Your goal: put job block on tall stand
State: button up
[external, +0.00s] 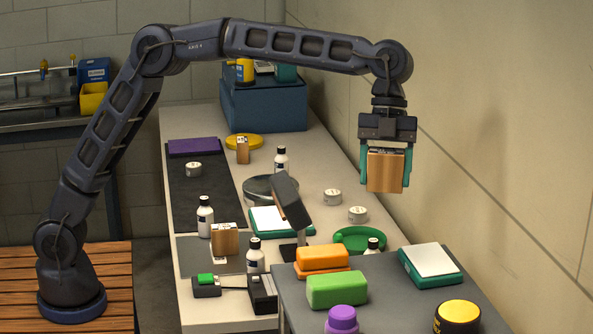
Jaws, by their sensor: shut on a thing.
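My gripper (388,178) is shut on a wooden block (385,171) with a dark and white top, probably the job block. It holds the block in the air at the right, near the wall. Two similar wooden blocks stand on the long pale bench (318,150): one (225,241) at the front left, one (242,151) farther back. No thing is clearly marked as the tall stand. A grey raised surface (395,303) at the front right stands above the bench, and a blue box (262,112) stands at its far end; I cannot tell whether either is the stand.
The grey surface carries orange (323,257) and green (337,290) blocks, a white-topped teal pad (430,263), and purple and yellow round things. A tilted dark panel (288,202) rises mid-bench among bottles and small tins. The wall is close at right.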

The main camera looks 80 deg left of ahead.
jog(key=shift+s+d, duration=0.25)
jog(key=shift+d, duration=0.1)
jog(key=shift+d+f, duration=0.1)
jog(key=shift+f, duration=0.25)
notch_tip(320, 180, down, 19)
jog(key=shift+f, duration=0.1)
jog(key=o, duration=1)
